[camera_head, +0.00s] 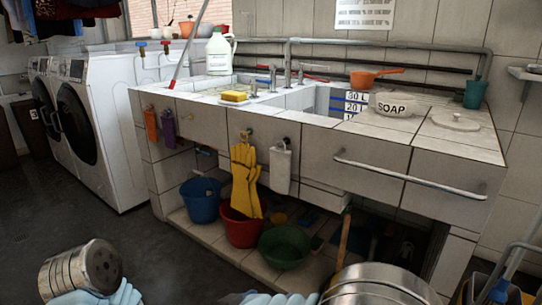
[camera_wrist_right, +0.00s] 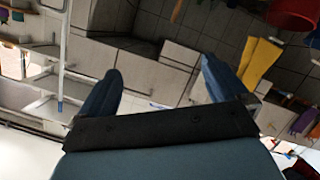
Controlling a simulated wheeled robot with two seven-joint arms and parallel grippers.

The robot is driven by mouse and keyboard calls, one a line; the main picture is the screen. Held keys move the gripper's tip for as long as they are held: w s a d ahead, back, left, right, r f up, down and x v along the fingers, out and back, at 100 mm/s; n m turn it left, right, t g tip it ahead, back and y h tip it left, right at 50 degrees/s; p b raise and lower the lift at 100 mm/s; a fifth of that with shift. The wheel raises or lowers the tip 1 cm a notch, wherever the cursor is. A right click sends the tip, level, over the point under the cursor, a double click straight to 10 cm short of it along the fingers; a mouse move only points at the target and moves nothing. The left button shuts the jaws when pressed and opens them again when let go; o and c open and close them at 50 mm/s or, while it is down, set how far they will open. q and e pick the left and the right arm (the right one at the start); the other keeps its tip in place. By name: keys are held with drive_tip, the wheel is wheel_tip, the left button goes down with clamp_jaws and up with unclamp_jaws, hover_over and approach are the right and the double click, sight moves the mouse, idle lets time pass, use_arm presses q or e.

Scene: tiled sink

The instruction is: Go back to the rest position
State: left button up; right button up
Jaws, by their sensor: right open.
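My right gripper (camera_wrist_right: 162,86) shows in the right wrist view with its two dark blue fingers wide apart. It is open, and nothing is between the fingers. The tiled sink's wall and the yellow gloves (camera_wrist_right: 259,58) appear beyond the fingers, apart from them. In the head view neither gripper's fingers can be seen. My left gripper is out of view.
The tiled sink counter (camera_head: 300,130) stands ahead with a metal rail (camera_head: 410,179) on its front. Yellow gloves (camera_head: 243,180) hang there above a red bucket (camera_head: 240,228). A blue bucket (camera_head: 201,200) and green basin (camera_head: 283,247) sit below. White washing machines (camera_head: 110,140) stand left. Dark floor (camera_head: 130,235) is clear.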

drive_tip(key=s+d+f+n+g+y+p, duration=0.15)
drive_tip(key=d+f+g, duration=0.35)
drive_tip(key=f, duration=0.5)
drive_tip(key=s+d+f+n+g+y+p, duration=0.1)
drive_tip(key=s+d+f+n+g+y, duration=0.25)
drive_tip(key=f, duration=0.55)
drive_tip(key=s+f+m+g+y+p, duration=0.2)
drive_tip(key=s+f+g+y, duration=0.3)
drive_tip(key=s+f+g, duration=0.15)
drive_tip(key=w+d+f+m+t+y+p, duration=0.1)
drive_tip(key=w+d+f+m+t+y, duration=0.1)
drive_tip(key=d+f+t+y, duration=0.2)
drive_tip(key=shift+w+d+f+m+t+p, duration=0.2)
drive_tip(key=shift+w+f+m+t+p, duration=0.1)
drive_tip(key=shift+t+p, duration=0.1)
